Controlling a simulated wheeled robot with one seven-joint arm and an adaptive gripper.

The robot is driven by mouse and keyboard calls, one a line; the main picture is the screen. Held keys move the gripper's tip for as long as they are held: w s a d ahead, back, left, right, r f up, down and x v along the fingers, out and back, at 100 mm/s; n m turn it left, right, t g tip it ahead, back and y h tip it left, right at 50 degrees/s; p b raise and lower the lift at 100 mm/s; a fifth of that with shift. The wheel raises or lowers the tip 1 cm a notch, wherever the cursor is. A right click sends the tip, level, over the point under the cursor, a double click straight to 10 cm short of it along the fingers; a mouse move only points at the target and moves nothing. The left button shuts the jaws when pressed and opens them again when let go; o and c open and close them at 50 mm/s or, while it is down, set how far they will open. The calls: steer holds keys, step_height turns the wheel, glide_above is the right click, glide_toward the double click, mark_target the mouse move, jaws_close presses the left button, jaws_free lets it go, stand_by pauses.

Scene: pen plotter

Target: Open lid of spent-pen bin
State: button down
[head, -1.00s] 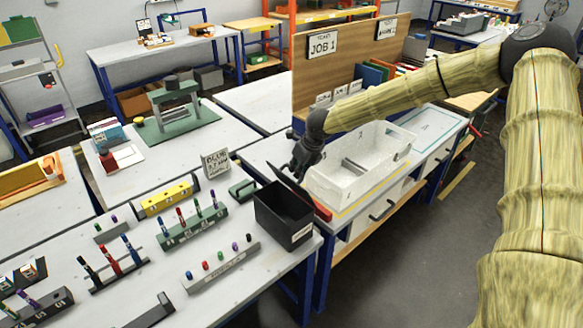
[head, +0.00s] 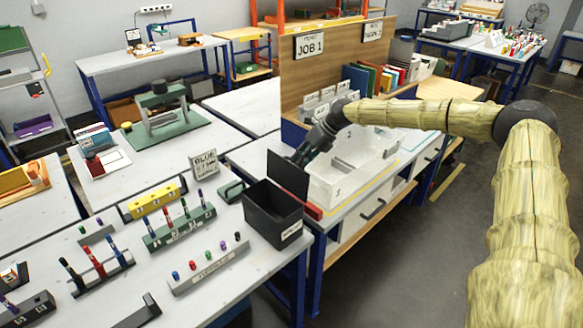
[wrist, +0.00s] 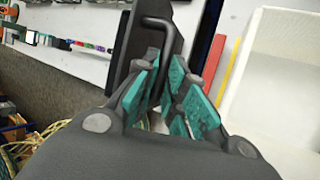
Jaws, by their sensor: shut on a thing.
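The spent-pen bin (head: 272,215) is a black open-topped box with a white label, near the right corner of the front table. Its black lid (head: 287,176) stands raised along the bin's back right edge, with its flat face showing and the bin's dark inside uncovered. My gripper (head: 298,158) is behind the lid's upper edge, with the fingertips partly hidden by it. In the wrist view, the teal finger pads (wrist: 174,92) are closed around a black bar handle (wrist: 166,55) on the lid (wrist: 135,50).
A white tray (head: 335,190) stands close to the right of the lid, with a red strip (head: 313,211) between. A job board (head: 310,80) rises behind my arm.

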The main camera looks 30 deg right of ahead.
steer(key=shift+s+d+f+g+y+b, duration=0.15)
steer(key=shift+f+b, duration=0.1)
steer(key=shift+f, duration=0.15)
steer(key=shift+s+f+g+y+b, duration=0.15)
steer(key=shift+f+b, duration=0.05)
steer(key=shift+f, duration=0.2)
steer(key=c, duration=1.5)
jaws_free()
steer(key=shift+w, duration=0.1)
steer(key=shift+r, duration=0.1)
steer(key=shift+w+d, duration=0.1)
steer(key=shift+d, duration=0.05)
steer(key=v, duration=1.2)
steer(key=shift+r, duration=0.2)
